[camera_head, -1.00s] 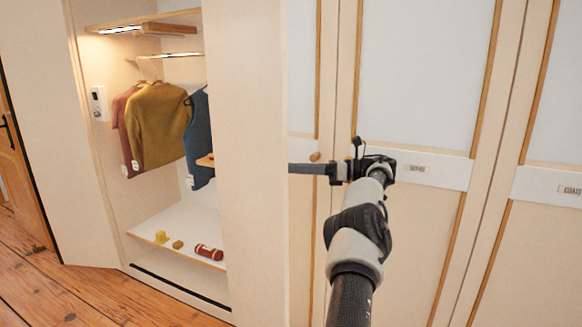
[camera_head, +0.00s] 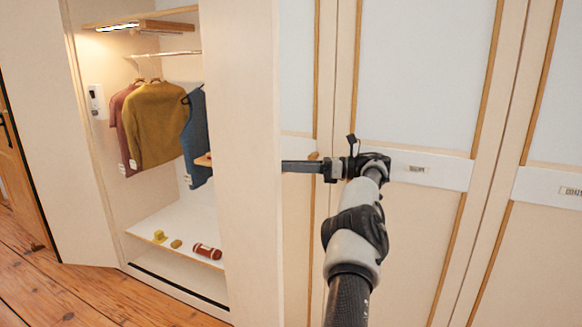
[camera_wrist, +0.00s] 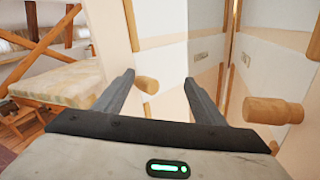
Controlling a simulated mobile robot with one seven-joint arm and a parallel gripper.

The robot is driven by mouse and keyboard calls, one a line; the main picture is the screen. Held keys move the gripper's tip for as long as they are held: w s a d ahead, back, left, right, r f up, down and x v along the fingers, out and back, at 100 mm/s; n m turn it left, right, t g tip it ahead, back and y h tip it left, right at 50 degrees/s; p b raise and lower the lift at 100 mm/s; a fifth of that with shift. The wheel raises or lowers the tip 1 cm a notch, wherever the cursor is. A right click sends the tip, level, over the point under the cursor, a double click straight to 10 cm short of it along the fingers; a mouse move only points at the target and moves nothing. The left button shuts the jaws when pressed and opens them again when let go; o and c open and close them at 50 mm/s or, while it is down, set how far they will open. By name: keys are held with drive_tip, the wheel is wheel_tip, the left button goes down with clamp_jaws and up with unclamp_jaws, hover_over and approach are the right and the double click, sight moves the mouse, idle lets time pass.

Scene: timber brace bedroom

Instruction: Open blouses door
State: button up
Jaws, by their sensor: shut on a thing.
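A pale door panel (camera_head: 239,200) stands swung out from the wardrobe, beside the lit compartment of tops. My gripper (camera_head: 298,167) reaches left to its right edge, and the fingertips are hidden there in the head view. The wrist view shows my gripper (camera_wrist: 160,80) at a wooden knob (camera_wrist: 146,85), which sits just inside the left fingertip. My gripper is shut on this knob, though a gap shows by the right finger. The door label (camera_head: 418,170) behind my arm is too blurred to read.
Closed wardrobe doors (camera_head: 425,90) run to the right, with another knob (camera_wrist: 272,110) close to my right finger. Tops (camera_head: 157,124) hang above a white shelf (camera_head: 190,228). A bunk bed (camera_wrist: 70,82) stands at left in the wrist view. Wood floor (camera_head: 60,290) lies at left.

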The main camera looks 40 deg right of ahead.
drive_tip(key=shift+w, duration=0.3)
drive_tip(key=shift+c, duration=0.4)
drive_tip(key=r+p, duration=0.1)
drive_tip(key=r, duration=0.2)
drive_tip(key=r+p, duration=0.1)
drive_tip(key=r, duration=0.2)
drive_tip(key=r+p, duration=0.2)
drive_tip(key=r, duration=0.1)
drive_tip(key=shift+s, duration=0.25)
drive_tip(key=shift+c, duration=0.5)
drive_tip(key=shift+s+r+p, duration=0.1)
drive_tip(key=shift+r+p, duration=0.25)
drive_tip(key=shift+r, duration=0.2)
